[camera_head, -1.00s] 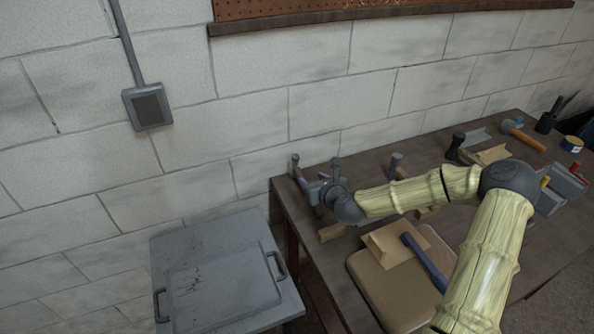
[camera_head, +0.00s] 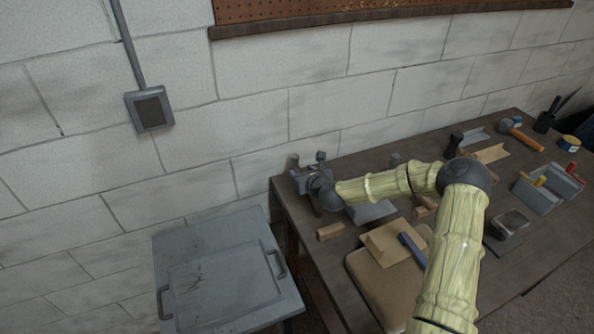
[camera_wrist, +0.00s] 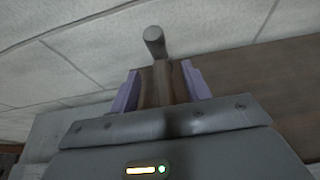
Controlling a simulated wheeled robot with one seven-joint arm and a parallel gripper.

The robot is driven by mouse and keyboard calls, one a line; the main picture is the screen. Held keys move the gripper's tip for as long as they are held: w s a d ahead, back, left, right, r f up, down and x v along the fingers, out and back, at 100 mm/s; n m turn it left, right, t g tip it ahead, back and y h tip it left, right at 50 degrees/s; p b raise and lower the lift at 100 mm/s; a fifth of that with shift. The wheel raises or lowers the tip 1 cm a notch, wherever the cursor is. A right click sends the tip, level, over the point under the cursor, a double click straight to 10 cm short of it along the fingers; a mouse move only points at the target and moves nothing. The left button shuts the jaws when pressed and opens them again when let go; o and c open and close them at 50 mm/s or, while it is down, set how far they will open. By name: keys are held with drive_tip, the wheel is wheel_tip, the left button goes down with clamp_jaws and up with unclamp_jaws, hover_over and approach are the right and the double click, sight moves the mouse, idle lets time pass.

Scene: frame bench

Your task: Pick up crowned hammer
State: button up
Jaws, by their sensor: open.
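A hammer with a grey rounded head (camera_wrist: 153,42) and a brown handle is close in front of the wrist camera; I take it as the crowned hammer. My gripper (camera_wrist: 161,82) is open, with its purple fingers on either side of the brown handle. I cannot tell whether they touch it. The lower handle is hidden behind the gripper body. In the head view my gripper (camera_head: 309,172) is at the bench's left back corner, and the hammer there is small and partly covered.
The wooden bench (camera_head: 345,270) also carries a blue-handled tool (camera_head: 412,247) on a tan pad, wood blocks (camera_head: 331,231), an orange-handled mallet (camera_head: 522,136) and a grey toolbox (camera_head: 537,195). A grey cabinet (camera_head: 215,250) stands left of the bench. The block wall is close behind.

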sight(297, 167)
drive_tip(key=shift+p+x, duration=0.5)
drive_tip(key=shift+x, duration=1.4)
clamp_jaws()
